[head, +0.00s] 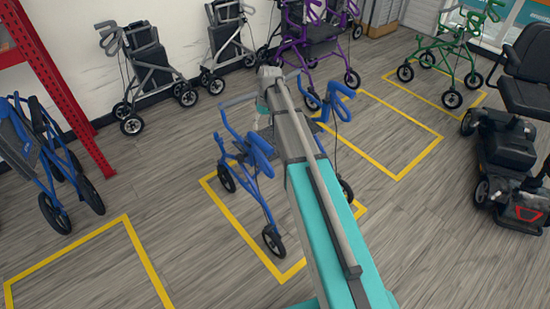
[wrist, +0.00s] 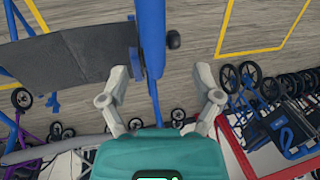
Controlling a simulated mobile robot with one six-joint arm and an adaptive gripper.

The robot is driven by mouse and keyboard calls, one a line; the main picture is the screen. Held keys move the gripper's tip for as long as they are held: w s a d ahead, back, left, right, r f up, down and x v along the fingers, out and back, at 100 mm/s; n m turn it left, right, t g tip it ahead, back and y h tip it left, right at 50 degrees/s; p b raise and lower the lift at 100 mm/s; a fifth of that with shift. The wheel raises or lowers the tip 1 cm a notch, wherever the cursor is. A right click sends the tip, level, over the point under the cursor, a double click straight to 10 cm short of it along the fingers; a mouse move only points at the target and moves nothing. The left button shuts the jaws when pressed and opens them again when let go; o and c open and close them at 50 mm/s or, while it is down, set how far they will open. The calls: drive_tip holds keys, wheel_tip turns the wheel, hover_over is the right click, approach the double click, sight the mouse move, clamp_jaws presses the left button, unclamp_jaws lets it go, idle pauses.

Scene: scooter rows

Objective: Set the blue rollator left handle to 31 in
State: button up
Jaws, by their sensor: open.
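The blue rollator (head: 232,150) stands in a yellow floor square in the middle of the head view, partly hidden behind my arm. Its two looped handles show on either side of my arm, one at left (head: 262,147) and one at right (head: 340,100). In the wrist view, a blue upright tube (wrist: 151,38) with a dark knob (wrist: 173,40) on its side comes down toward my gripper (wrist: 160,112). The gripper is open, with the tube's narrower lower part showing between its fingers. I cannot tell whether they touch it. No height marks are readable.
A folded blue wheelchair or walker (head: 42,160) stands at left near a red rack post (head: 75,100). Purple (head: 310,35) and green (head: 450,50) rollators stand behind, and a dark mobility scooter (head: 510,150) at right. The floor at front left is clear.

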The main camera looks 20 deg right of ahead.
drive_tip(key=shift+d+r+p, duration=0.9)
drive_tip(key=shift+r+p, duration=3.75)
drive_tip(key=shift+r, duration=0.35)
drive_tip(key=s+a+f+m+h+b, duration=0.1)
drive_tip(key=s+a+f+m+b, duration=0.1)
drive_tip(key=s, duration=0.9)
drive_tip(key=s+a+f+m+h+b, duration=0.1)
drive_tip(key=s+a+f+m+b, duration=0.1)
drive_tip(key=s, duration=1)
drive_tip(key=shift+s+f+m+t+b, duration=0.35)
drive_tip(key=shift+f+b, duration=0.25)
drive_tip(key=shift+f, duration=0.2)
